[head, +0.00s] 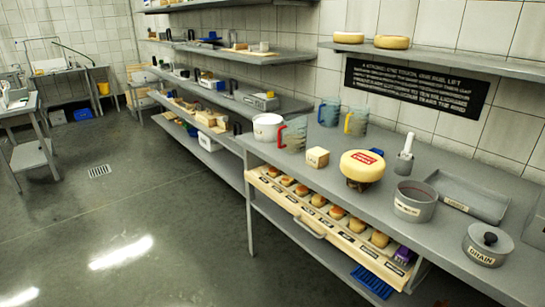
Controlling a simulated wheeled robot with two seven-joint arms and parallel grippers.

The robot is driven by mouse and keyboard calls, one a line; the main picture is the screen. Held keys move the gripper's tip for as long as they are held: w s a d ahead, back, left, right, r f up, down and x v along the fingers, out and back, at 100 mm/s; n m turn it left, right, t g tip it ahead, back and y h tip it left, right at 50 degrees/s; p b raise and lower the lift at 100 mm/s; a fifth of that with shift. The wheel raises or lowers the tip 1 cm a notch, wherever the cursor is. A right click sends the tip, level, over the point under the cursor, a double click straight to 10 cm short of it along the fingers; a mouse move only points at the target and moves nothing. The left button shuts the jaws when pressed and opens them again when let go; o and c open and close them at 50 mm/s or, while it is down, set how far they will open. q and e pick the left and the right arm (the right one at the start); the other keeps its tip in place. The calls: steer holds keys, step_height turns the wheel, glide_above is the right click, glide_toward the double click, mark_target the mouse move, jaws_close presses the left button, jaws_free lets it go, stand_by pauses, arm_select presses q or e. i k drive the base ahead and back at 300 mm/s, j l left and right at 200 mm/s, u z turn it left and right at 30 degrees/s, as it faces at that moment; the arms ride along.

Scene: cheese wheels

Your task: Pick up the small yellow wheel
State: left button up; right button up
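A yellow cheese wheel (358,172) with a red label on top rests on a dark support on the grey counter. Several small yellowish-orange wheels, one of them here (337,213), sit in a row in a pale wooden tray or drawer (345,245) below the counter's front edge. Two more wheels stand on the upper right shelf, a pale yellow one (348,38) and a darker yellow one (391,42). I cannot tell which one is meant by the small yellow wheel. Neither of my grippers is in view.
On the counter (335,140) are a pale block (317,157), clear jugs (329,112), a white tub (267,126), a grey pot (414,201), a shallow grey tray (468,195) and a lidded drain pot (487,244). The floor (150,220) at left is open, with a drain grate.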

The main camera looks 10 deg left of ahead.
mark_target(360, 165)
steer(key=i+j+z, duration=0.1)
steer(key=z, duration=0.45)
steer(key=i+j+z, duration=0.2)
steer(key=j, duration=0.15)
steer(key=i+j+z, duration=0.2)
steer(key=j, duration=0.15)
steer(key=j+z, duration=0.2)
steer(key=j, duration=0.15)
steer(key=i+j+z, duration=0.2)
steer(key=j, duration=0.2)
steer(key=k, duration=0.1)
